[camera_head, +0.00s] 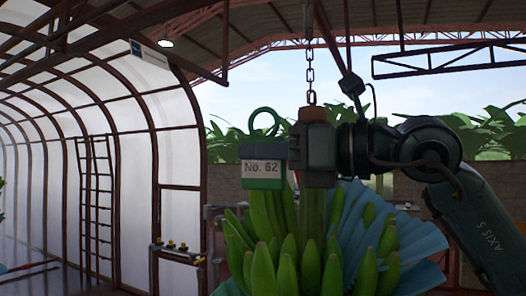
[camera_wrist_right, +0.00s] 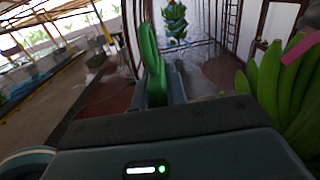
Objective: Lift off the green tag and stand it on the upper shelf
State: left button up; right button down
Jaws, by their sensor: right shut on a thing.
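The green tag (camera_head: 263,183) has a looped top and a white label reading "No. 62". My right gripper (camera_head: 268,151), coming in from the right in the head view, is shut on the tag, with its fingers across the tag's upper part. The tag hangs upright in front of the banana bunch (camera_head: 285,255), left of its stem. In the right wrist view the tag (camera_wrist_right: 152,65) stands edge-on between the fingers. Whether its loop is clear of everything behind it is hard to tell. My left gripper is not in view.
A chain (camera_head: 310,75) holds the bunch from above, and a blue cover (camera_head: 405,245) spreads behind it. A small shelf or rail (camera_head: 178,252) with yellow items stands at lower left. A ladder (camera_head: 95,210) leans by the translucent wall. Another bunch (camera_wrist_right: 175,22) hangs farther off.

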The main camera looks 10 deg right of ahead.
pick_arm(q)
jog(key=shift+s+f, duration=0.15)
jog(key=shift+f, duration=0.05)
pick_arm(e)
jog(key=shift+r, duration=0.1)
jog(key=shift+s, duration=0.1)
pick_arm(q)
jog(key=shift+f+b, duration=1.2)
jog(key=shift+b, duration=0.65)
pick_arm(e)
jog(key=s+a, duration=0.4)
jog(key=s, duration=0.3)
jog(key=shift+a, duration=0.4)
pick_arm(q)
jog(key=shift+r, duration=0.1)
